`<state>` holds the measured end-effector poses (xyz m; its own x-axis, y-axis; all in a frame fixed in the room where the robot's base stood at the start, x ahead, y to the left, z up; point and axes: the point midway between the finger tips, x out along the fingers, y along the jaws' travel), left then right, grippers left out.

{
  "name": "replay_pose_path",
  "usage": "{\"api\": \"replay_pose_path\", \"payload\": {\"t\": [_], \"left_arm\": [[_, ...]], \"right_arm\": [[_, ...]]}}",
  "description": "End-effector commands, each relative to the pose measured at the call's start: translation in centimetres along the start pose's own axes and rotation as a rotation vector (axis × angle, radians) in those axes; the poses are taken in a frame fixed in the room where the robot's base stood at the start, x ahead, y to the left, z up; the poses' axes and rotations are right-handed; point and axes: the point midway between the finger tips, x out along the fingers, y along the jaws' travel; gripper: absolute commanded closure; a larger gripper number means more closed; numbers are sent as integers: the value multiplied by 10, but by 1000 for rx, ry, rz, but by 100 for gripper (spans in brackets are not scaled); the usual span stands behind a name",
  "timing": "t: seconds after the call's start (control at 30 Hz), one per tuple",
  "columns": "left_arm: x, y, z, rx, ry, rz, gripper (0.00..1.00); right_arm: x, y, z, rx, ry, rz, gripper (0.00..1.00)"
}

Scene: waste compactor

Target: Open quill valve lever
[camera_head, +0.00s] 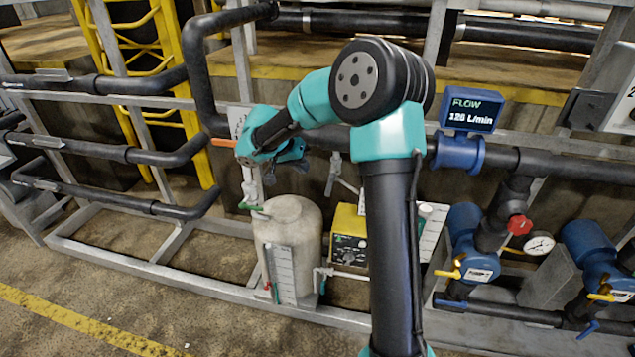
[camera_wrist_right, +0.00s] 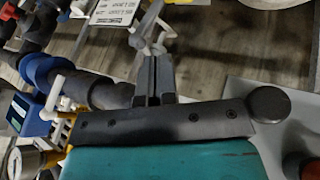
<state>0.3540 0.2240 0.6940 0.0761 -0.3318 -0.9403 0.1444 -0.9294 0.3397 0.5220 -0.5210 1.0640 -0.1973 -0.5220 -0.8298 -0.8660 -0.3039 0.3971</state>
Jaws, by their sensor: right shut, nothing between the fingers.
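A pale grey fitting with a slanted arm (camera_head: 335,172) hangs below the dark pipe, right of my right gripper. It looks like the quill valve with its lever, though no readable label confirms this. It also shows in the right wrist view (camera_wrist_right: 154,40), just beyond my fingertips. My right gripper (camera_head: 302,160) is shut and empty. In the right wrist view its two dark fingers (camera_wrist_right: 154,70) lie together and point at the fitting. I cannot tell whether the tips touch it. An orange bar-like handle (camera_head: 224,143) shows left of my right wrist. My left gripper is not in view.
A pale tank (camera_head: 290,230) with a level gauge stands below my right gripper. A yellow pump box (camera_head: 348,236) is beside it. A blue flow display (camera_head: 472,108) sits on the pipe at right. Blue valves with yellow levers (camera_head: 475,268) stand farther right.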

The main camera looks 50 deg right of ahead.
Motion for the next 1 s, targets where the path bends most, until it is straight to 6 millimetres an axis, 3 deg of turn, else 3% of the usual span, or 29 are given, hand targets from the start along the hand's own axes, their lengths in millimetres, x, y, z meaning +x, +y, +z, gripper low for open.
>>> {"api": "replay_pose_path", "payload": {"t": [0.37,0.8,1.0], "left_arm": [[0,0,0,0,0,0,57],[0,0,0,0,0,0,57],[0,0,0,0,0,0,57]], "right_arm": [[14,0,0,-2,-2,3,100],[81,0,1,-3,-4,2,100],[98,0,0,-2,-2,0,100]]}}
